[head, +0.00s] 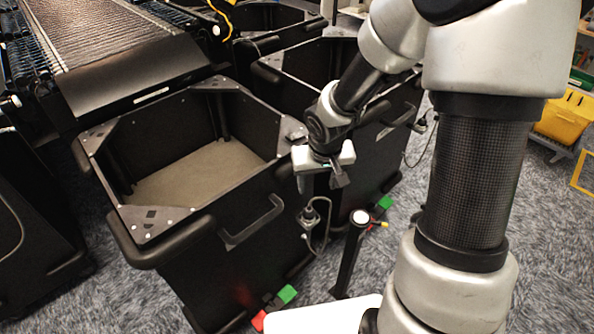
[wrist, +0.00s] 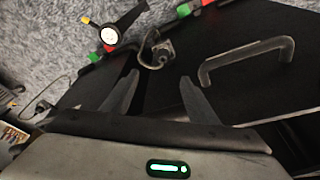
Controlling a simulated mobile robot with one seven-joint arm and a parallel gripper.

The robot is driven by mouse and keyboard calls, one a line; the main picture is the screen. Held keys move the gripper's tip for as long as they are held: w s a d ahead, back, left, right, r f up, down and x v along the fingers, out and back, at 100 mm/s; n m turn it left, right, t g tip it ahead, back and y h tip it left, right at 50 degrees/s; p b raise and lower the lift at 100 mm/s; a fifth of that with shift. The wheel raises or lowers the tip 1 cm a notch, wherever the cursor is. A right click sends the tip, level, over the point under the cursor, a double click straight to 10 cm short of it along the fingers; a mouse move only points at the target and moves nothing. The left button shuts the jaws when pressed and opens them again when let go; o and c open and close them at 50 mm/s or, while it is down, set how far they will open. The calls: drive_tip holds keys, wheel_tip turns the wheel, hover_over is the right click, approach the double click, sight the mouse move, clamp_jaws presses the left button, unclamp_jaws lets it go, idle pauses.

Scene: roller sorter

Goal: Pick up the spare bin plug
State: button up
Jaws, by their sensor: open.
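A black plug (head: 309,216) with a looped cable is on the side of the near black bin, right of its handle. In the wrist view the plug (wrist: 157,53) shows just beyond my fingertips, roughly between them. My gripper (head: 321,182) is open and points down above the plug, apart from it. In the wrist view both fingers of my gripper (wrist: 160,79) are spread with nothing between them. A second plug (head: 420,123) with a cable is on the bin behind. I cannot tell from its look which one is the spare.
The near bin (head: 180,237) has a protruding handle (head: 252,222), left of the plug. A black post (head: 349,262) with a white round top stands close to the right of the plug. Another bin (head: 375,150) is behind. A roller conveyor (head: 115,45) is at upper left.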

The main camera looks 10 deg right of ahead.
drive_tip(key=b, duration=0.4)
hover_over(309, 211)
drive_tip(key=s, duration=0.2)
wheel_tip(309, 211, down, 12)
drive_tip(key=shift+b+x, duration=1.2)
drive_tip(key=shift+x, duration=1.95)
drive_tip(key=shift+r, duration=0.1)
drive_tip(key=c, duration=1.3)
drive_tip(key=shift+o, duration=0.2)
drive_tip(key=shift+r, duration=0.1)
